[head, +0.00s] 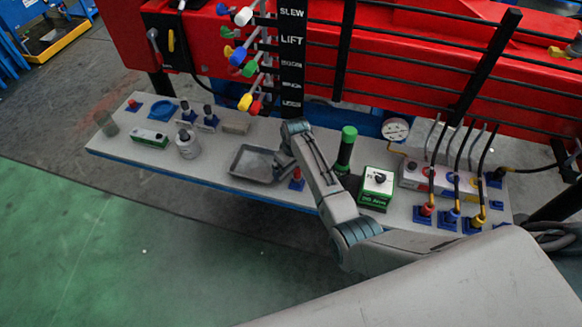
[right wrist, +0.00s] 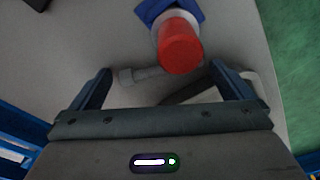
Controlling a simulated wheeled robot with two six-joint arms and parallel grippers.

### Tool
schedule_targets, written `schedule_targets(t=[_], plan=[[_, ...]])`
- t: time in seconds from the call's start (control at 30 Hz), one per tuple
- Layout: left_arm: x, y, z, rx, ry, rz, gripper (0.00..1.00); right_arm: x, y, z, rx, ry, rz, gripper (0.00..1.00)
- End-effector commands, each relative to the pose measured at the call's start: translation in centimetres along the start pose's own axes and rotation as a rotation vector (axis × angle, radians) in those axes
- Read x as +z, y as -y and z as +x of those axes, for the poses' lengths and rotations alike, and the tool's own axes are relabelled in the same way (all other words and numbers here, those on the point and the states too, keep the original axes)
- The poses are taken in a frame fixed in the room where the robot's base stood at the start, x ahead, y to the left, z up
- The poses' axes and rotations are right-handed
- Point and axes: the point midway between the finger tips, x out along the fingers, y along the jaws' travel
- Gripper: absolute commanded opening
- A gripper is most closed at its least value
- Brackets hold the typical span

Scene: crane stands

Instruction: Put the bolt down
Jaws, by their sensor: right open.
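In the right wrist view a grey bolt (right wrist: 147,75) lies on its side on a grey surface between my open fingers. I cannot tell whether that surface is the bench top or the tray floor. My right gripper (right wrist: 160,70) is open, with a finger on each side of the bolt. In the head view the right gripper (head: 283,165) is low over the right edge of the grey tray (head: 237,160). The bolt cannot be made out there. My left gripper is not in view.
A red-topped plug (right wrist: 180,45) on a blue base stands close beyond the bolt. On the bench (head: 335,205) a green cylinder (head: 346,145) and a green-and-white box (head: 376,188) stand right of the gripper. Red crane body (head: 390,70) with levers rises behind.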

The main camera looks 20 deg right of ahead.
Motion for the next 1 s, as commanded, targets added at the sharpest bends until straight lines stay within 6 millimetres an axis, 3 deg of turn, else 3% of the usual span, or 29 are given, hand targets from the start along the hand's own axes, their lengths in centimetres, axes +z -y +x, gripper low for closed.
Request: schedule_targets(t=[0.3, 0.5, 0.8, 1.0], plan=[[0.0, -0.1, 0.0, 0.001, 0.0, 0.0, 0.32, 0.0, 0.0, 0.5, 0.0, -0.001, 0.0, 0.98], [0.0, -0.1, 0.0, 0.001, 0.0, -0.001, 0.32, 0.0, 0.0, 0.5, 0.0, 0.0, 0.0, 0.63], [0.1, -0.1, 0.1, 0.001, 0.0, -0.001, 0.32, 0.0, 0.0, 0.1, 0.001, 0.0, 0.0, 0.62], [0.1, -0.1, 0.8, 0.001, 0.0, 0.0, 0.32, -0.5, -0.1, -3.0, 0.002, -0.005, 0.0, 0.62]])
